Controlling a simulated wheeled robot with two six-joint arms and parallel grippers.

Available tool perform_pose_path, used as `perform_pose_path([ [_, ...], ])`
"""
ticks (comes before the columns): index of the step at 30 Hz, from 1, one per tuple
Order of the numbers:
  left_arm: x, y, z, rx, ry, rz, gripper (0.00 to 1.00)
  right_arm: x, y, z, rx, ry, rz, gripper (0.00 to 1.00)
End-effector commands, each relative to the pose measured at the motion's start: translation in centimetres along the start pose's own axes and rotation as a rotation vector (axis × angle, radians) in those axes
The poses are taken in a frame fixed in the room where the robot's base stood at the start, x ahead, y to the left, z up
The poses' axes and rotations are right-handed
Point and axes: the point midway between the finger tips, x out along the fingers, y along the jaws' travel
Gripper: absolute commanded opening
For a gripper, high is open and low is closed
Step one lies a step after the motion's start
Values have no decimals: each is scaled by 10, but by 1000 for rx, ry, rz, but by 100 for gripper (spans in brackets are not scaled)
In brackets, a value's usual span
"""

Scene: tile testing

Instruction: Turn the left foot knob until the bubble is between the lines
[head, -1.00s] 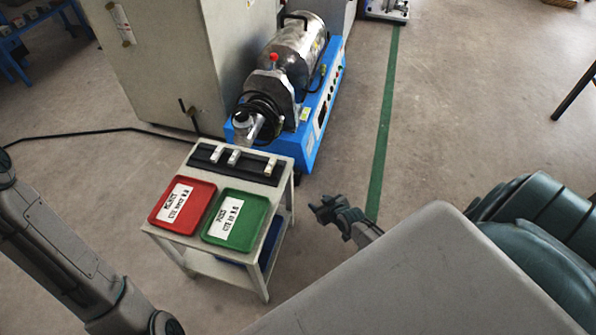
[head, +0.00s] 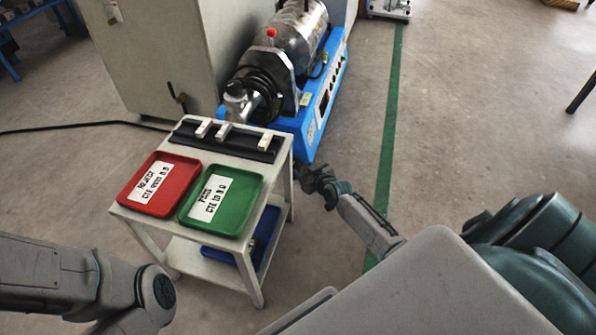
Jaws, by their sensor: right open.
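The machine with a steel cylinder (head: 302,35) on a blue base (head: 318,120) stands behind the white cart. I cannot make out a foot knob, a bubble or its lines; the underside of the base is too small and partly hidden by the cart. My right gripper (head: 305,173) is open and empty, low by the near end of the blue base and just right of the cart. I cannot tell whether it touches anything. My left arm shows at the lower left, but its gripper is out of view.
The cart (head: 272,184) carries a red tray (head: 180,203), a green tray (head: 246,181) and a black rack (head: 191,130) with light bars. A blue bin (head: 268,232) sits on its lower shelf. A grey cabinet (head: 170,55) stands left.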

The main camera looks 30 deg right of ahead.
Motion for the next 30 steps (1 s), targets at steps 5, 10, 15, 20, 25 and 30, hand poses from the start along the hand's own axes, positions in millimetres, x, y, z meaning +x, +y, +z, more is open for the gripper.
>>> perform_pose_path([
  [5,-22,-6,-8,1,-20,0,59,32,0,4,0,1,0,46],
  [10,-29,-8,-13,0,-19,0,59,47,0,2,0,0,0,46],
  [15,-30,-9,-14,0,-19,-1,59,51,0,1,-1,-1,0,46],
  [20,-30,-9,-13,-1,-19,-1,59,51,0,0,-1,-1,0,46],
  [25,-30,-9,-13,-1,-19,-1,59,51,0,0,-1,-1,0,24],
  [30,-29,-8,-12,-1,-20,-1,59,51,0,0,0,-1,2,15],
])
